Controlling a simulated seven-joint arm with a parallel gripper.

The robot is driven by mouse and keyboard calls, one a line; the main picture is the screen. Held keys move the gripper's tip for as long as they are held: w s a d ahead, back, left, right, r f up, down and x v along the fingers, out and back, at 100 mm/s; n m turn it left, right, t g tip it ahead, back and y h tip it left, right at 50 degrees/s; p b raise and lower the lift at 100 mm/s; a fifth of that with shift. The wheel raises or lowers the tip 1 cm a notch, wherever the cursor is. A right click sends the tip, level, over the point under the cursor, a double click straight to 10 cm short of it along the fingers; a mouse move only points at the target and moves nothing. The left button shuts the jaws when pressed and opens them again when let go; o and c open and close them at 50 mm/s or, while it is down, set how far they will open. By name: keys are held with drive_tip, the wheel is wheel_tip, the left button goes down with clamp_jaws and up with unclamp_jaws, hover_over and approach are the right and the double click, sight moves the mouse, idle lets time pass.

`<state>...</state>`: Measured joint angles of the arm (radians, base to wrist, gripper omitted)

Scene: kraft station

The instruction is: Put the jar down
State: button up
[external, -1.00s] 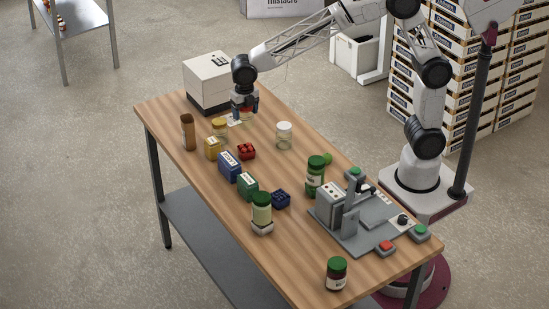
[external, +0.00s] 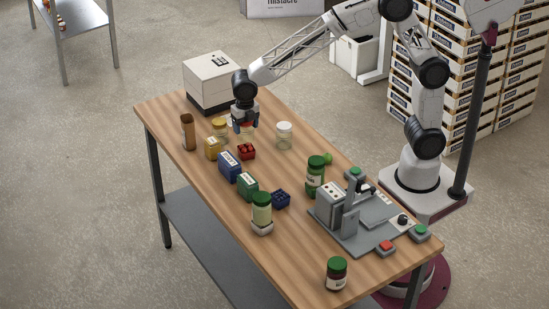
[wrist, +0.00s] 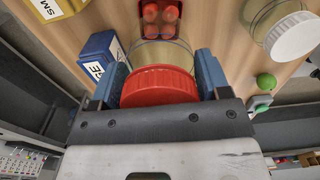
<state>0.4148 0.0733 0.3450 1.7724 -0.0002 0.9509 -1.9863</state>
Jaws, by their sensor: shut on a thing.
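A clear glass jar with a red lid (wrist: 158,86) is between the blue fingers of my gripper (wrist: 160,88) in the wrist view. The fingers are shut on it at the lid, one on each side. In the external view my gripper (external: 243,125) points down over the far part of the wooden table (external: 300,240), and it hides most of the jar. I cannot tell whether the jar's base touches the table.
A yellow-lidded jar (external: 220,128) stands close to the left and a white-lidded jar (external: 284,136) to the right. A red crate (external: 247,151) and labelled yellow (external: 213,148) and blue (external: 229,167) boxes lie nearer. A white box (external: 210,80) stands behind.

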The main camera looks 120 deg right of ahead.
sight(246, 132)
drive_tip(key=shift+f, duration=1.5)
drive_tip(key=shift+f, duration=0.15)
drive_tip(key=o, duration=1)
drive_tip(key=shift+r, duration=6.1)
drive_tip(key=shift+a, duration=0.1)
